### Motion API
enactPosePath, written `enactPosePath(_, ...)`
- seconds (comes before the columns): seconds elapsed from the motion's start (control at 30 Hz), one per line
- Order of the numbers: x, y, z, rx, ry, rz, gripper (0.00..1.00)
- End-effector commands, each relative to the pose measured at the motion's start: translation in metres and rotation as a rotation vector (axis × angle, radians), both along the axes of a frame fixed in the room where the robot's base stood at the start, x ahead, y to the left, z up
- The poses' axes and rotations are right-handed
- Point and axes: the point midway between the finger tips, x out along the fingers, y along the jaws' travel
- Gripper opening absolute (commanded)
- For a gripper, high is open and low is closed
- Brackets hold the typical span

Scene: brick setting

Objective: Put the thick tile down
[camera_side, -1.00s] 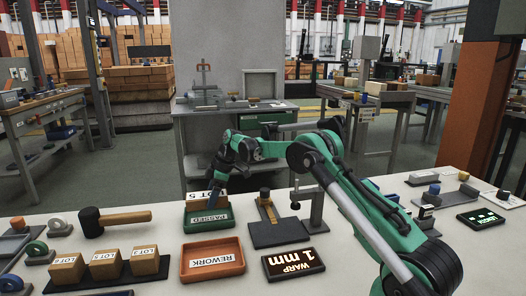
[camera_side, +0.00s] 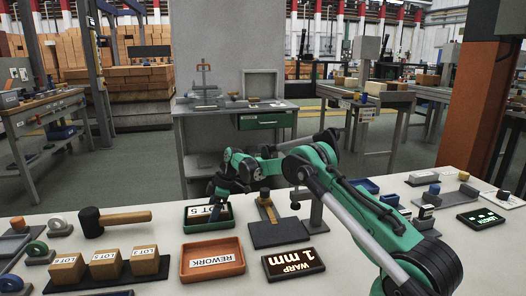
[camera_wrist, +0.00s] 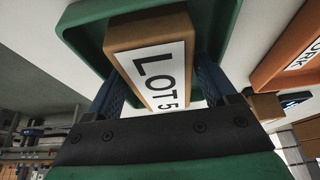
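The thick tile is a brown block with a white LOT 5 label (camera_side: 200,211). In the side view it is inside the green tray (camera_side: 212,228), over the tray's label. My gripper (camera_side: 217,199) reaches down over the tray from behind. In the wrist view the tile (camera_wrist: 150,62) lies between my two blue fingers (camera_wrist: 158,75), which appear shut on its sides. The green tray's wall (camera_wrist: 78,30) shows around it. Whether the tile's underside touches the tray floor is hidden.
An orange REWORK tray (camera_side: 212,267) stands just in front of the green tray. A dark gauge with a post (camera_side: 280,235) and a WARP 1 mm display (camera_side: 293,263) are to the right. Several LOT blocks (camera_side: 104,264) and a mallet (camera_side: 115,220) are to the left.

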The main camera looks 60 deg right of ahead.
Motion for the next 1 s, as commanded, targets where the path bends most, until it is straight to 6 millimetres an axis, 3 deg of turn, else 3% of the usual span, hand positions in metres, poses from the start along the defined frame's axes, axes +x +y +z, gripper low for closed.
enactPosePath(0.23,-0.003,-0.003,0.014,0.0,0.0,-0.001,0.79)
enactPosePath(0.6,-0.025,-0.025,0.088,0.0,0.0,-0.001,0.79)
enactPosePath(0.8,-0.032,-0.031,0.111,0.001,0.001,-0.002,0.79)
enactPosePath(0.9,-0.034,-0.026,0.12,-0.005,0.002,-0.017,0.79)
enactPosePath(1.0,-0.038,-0.008,0.134,-0.018,0.008,-0.072,0.79)
